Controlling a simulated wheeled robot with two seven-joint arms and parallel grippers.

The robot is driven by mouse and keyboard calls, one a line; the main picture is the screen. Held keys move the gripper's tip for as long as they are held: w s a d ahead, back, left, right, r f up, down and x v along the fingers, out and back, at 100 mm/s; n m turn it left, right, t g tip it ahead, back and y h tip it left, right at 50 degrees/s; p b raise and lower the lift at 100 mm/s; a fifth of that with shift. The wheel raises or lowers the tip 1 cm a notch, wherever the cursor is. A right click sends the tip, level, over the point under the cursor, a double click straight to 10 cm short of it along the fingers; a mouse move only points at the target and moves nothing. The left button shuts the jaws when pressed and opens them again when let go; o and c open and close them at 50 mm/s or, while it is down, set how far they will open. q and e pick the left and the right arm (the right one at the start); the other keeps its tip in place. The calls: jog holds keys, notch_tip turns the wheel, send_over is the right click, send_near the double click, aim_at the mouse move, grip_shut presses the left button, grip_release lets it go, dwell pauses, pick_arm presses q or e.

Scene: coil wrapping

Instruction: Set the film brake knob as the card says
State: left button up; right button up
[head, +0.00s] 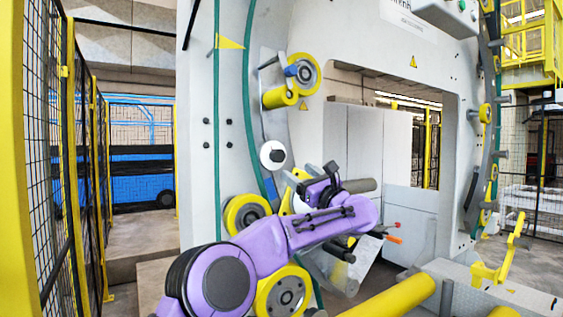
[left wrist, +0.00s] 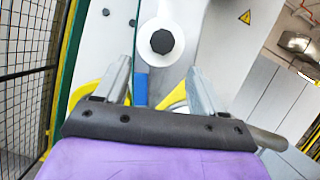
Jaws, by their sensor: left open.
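The knob is a black, lobed knob on a round white plate (head: 272,154), on the machine's pale front left of the ring opening. In the left wrist view the black knob (left wrist: 162,42) lies beyond and between the fingertips, with clear space around it. My left gripper (left wrist: 158,72) is open and empty, its two grey fingers apart and short of the knob. In the head view my purple left arm crosses the lower middle, and its gripper (head: 300,179) is just right of and below the knob, partly hidden by the wrist. I cannot make out a readable card. My right gripper is out of view.
Yellow rollers (head: 280,97) sit above the knob and a yellow wheel (head: 245,214) below it. A blue part (left wrist: 141,88) is close to the left finger. Mesh fencing (head: 60,150) stands at the left. A yellow roller (head: 395,297) lies low in front.

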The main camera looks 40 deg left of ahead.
aim_at(281, 158)
pick_arm(q)
jog(key=p+x, duration=0.6)
jog(key=x, duration=0.3)
jog(key=shift+w+d, duration=0.1)
jog(key=shift+w+a, duration=0.1)
jog(key=shift+a, duration=0.35)
jog(key=shift+w, duration=0.1)
jog(key=c, duration=1.1)
